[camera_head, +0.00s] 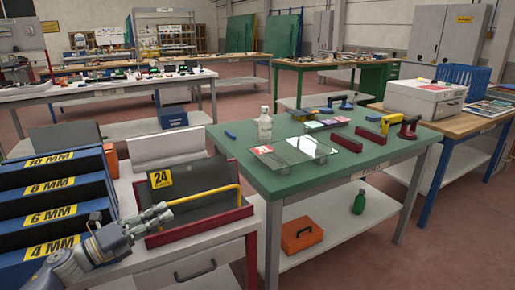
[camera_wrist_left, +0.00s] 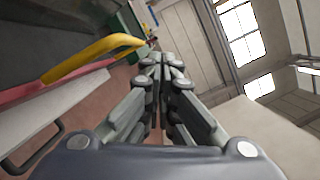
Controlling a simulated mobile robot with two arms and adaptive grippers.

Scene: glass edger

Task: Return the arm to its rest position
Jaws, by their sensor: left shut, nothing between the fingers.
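My left gripper (camera_head: 166,212) reaches in from the lower left of the head view, over the white cabinet top. Its grey fingers are together and empty. It is in front of the red-edged open tray (camera_head: 200,231) with the yellow "24" label, and I see no contact with it. In the left wrist view the fingers (camera_wrist_left: 161,62) are closed side by side with nothing between them. The tray's yellow bar (camera_wrist_left: 92,57) passes to their left there, and it also shows in the head view (camera_head: 208,194). My right gripper is in neither view.
A blue rack (camera_head: 50,190) labelled 4 to 10 MM stands left of the gripper. The green-topped table (camera_head: 262,180) on the right holds a clear bottle (camera_head: 265,124), glass panes (camera_head: 300,148) and tools. An orange box (camera_head: 301,234) sits on its lower shelf. Red floor shows at lower right.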

